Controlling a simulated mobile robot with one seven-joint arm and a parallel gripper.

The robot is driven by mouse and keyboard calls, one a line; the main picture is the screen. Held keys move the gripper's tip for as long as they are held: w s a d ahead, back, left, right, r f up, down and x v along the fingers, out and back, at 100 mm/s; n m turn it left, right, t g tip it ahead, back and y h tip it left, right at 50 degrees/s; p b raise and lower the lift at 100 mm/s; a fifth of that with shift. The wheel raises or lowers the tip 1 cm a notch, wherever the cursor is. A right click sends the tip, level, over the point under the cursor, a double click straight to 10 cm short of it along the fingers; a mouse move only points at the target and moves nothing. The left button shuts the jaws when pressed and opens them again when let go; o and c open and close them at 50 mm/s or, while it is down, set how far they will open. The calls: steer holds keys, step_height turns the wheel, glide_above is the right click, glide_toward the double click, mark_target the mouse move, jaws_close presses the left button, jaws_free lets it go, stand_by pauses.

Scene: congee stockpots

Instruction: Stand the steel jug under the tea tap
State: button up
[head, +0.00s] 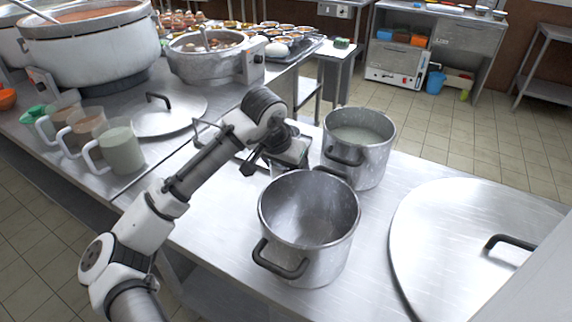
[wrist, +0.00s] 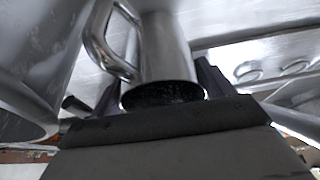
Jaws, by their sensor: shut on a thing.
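The steel jug (wrist: 168,48) is a shiny cylinder with a loop handle (wrist: 98,38) on its left side in the wrist view. My gripper (wrist: 158,92) is shut on it, with one dark finger on each side. The dark round end of the jug faces the wrist camera; I cannot tell whether it is the mouth or the base. In the head view my gripper (head: 274,162) is over the steel counter, behind the empty pot, and the jug is mostly hidden there. I cannot make out the tea tap in either view.
An empty steel pot (head: 318,235) and a pot of pale liquid (head: 372,150) stand close to my gripper. A large lid (head: 455,245) covers the counter's right. Several plastic jugs (head: 122,148) and another lid (head: 165,118) are at left, near big stockpots (head: 95,50).

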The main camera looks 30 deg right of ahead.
steer(key=o, duration=0.8)
steer(key=shift+f, duration=0.1)
steer(key=b+v, duration=0.1)
steer(key=v, duration=1.1)
steer(key=shift+s, duration=0.1)
